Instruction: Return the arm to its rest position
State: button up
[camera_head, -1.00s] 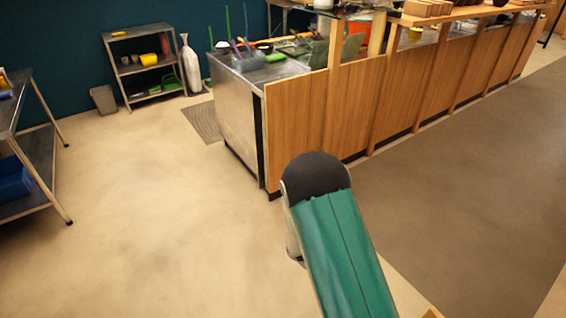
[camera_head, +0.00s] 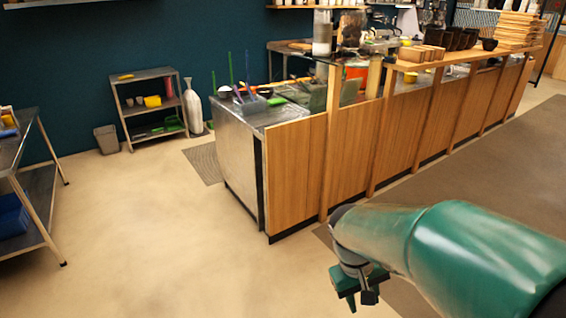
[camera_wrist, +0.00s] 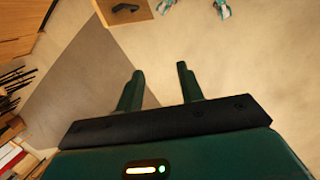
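My teal arm reaches in from the lower right of the head view, bent with its dark wrist end low in front of the wooden counter. My gripper (camera_head: 352,300) hangs below that end, pointing down over the floor. In the wrist view my gripper (camera_wrist: 160,78) has its two green fingers apart, with nothing between them.
The wood-fronted counter (camera_head: 295,175) runs from the centre to the upper right. A small grey shelf (camera_head: 150,104) and a grey bin (camera_head: 107,139) stand at the back wall. A metal table (camera_head: 40,180) is at the left. Open floor (camera_head: 150,230) lies between.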

jog(key=s+r+m+t+y, duration=0.1)
jog(key=s+r+t, duration=0.2)
jog(key=r, duration=0.3)
jog(key=s+a+r+m+t+y, duration=0.1)
jog(key=s+r+t, duration=0.2)
jog(key=s+r, duration=0.2)
notch_tip(320, 180, up, 2)
jog(key=shift+a+r+m+t+y, duration=0.1)
jog(key=shift+a+m+t+y, duration=0.1)
jog(key=shift+m+t+y, duration=0.15)
jog(key=shift+s, duration=0.2)
